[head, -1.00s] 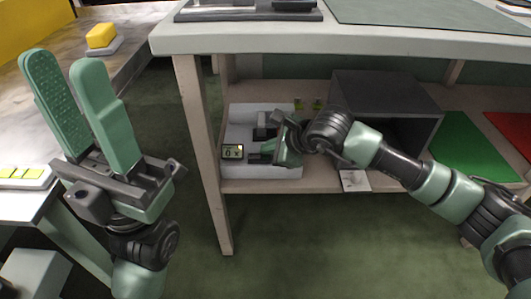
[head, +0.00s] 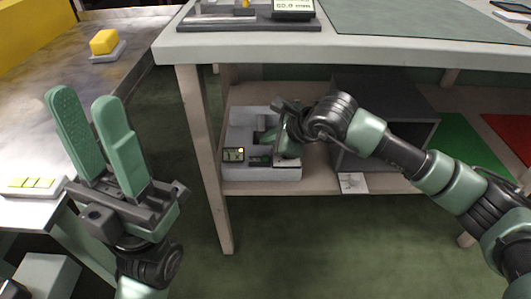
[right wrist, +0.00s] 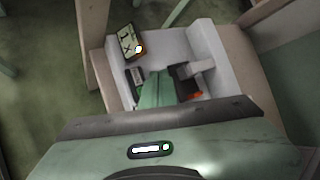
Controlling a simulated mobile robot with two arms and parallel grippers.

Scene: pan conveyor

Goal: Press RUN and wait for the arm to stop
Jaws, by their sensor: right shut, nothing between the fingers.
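A light grey machine (head: 265,173) stands on the lower shelf under the table. It also shows in the right wrist view (right wrist: 210,50). A small lit display (head: 233,154) with a bright round spot beside its reading sits at its front left corner. A small dark panel (head: 259,160) lies right of the display; its lettering is too small to read. My right gripper (right wrist: 157,76) is shut and empty, its fingertips over the machine beside the dark panel; I cannot tell whether they touch it. My left gripper (head: 85,98) is open and empty, away at the left.
A dark grey open box (head: 388,150) stands right of the machine, close to my right arm. A white card (head: 353,183) hangs at the shelf's front edge. The table top (head: 260,45) overhangs the shelf, and a table leg (head: 203,150) stands left of the machine.

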